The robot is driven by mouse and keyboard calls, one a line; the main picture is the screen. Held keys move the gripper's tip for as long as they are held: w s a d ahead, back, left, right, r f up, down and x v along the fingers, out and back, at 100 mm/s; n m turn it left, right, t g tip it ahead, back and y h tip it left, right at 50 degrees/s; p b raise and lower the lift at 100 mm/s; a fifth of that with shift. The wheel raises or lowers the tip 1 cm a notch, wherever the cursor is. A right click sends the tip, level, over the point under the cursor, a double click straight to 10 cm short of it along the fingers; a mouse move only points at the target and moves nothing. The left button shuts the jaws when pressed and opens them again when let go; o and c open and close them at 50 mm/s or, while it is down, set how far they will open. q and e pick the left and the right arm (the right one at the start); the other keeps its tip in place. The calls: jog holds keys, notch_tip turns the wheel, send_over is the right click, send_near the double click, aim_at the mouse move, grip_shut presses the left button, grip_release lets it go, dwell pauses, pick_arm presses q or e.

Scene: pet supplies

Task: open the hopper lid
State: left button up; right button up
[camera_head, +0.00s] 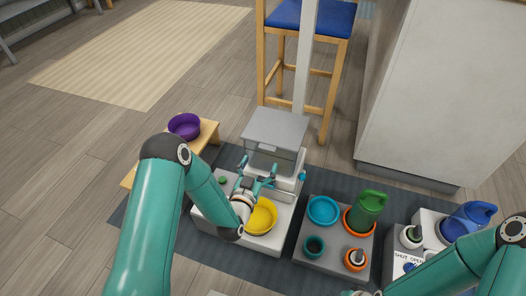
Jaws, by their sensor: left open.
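The hopper (272,160) is a see-through box on a white feeder base. Its grey lid (277,126) lies flat across the top and looks closed, with a small pale tab (268,148) at the front edge. My left gripper (258,176) is open and empty, just in front of the hopper and below the lid's front edge. Whether a finger touches the hopper cannot be told. A yellow bowl (262,215) sits on the feeder base, partly behind my left wrist. My right arm comes in from the right; its gripper is barely visible at the bottom edge, its jaws unclear.
A purple bowl (184,125) stands on a wooden stand (207,137) to the left. A grey tray (333,236) right of the feeder holds a blue bowl (323,209) and a green jug (369,207). A blue jug (468,220) stands farther right. A chair (306,60) is behind the hopper.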

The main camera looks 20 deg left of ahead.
aim_at(267, 149)
pick_arm(q)
jog(key=w+b, duration=0.1)
jog(key=w, duration=0.6)
jog(key=shift+d, duration=0.1)
jog(key=shift+s, duration=0.1)
